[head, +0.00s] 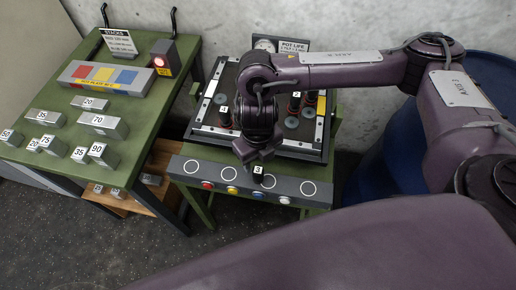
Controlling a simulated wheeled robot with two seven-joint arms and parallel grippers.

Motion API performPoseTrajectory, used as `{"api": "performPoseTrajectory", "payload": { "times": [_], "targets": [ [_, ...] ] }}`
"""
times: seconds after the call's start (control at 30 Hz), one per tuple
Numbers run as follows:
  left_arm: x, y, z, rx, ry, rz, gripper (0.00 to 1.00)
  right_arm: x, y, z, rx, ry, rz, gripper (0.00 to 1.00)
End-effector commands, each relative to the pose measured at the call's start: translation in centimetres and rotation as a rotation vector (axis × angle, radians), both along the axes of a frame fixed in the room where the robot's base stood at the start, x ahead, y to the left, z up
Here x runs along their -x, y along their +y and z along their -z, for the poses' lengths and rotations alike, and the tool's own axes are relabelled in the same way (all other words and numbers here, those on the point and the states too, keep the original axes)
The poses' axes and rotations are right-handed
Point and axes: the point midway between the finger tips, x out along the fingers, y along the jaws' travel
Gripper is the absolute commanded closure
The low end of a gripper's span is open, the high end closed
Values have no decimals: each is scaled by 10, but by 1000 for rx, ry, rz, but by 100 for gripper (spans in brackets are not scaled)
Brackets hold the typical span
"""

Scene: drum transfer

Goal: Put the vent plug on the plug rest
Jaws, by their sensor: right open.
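My right gripper (257,157) points down over the front of the green stand and is open. Directly below it is a small black piece labelled 3 (258,180), at the grey front bar (322,192). I cannot tell whether the fingers touch it. Dark upright pieces with red bands, labelled 4 (225,117) and 2 (294,104), stand on the black-framed tray behind. Which piece is the vent plug, and which spot is the plug rest, I cannot tell. My right arm hides part of the tray. My left gripper is out of view.
The bar has white rings and coloured buttons. A green table (150,112) at left holds several numbered metal blocks, a colour plate and a red lamp (163,57). A gauge and a POT LIFE sign (294,45) stand behind the tray. A blue drum (367,150) is at right.

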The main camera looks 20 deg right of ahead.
Motion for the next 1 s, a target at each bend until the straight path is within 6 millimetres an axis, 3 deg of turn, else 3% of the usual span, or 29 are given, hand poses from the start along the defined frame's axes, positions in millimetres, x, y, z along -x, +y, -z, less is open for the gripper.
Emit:
{"api": "performPoseTrajectory", "payload": {
  "times": [0.1, 0.27, 1.0],
  "targets": [
    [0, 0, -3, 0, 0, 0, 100, -1, 0, -17, -1, -4, -2, 49],
    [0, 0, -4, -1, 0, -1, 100, 0, 0, -26, 0, -1, -1, 49],
    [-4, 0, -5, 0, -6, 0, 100, 0, 0, -27, 0, 1, -1, 49]
  ]
}}
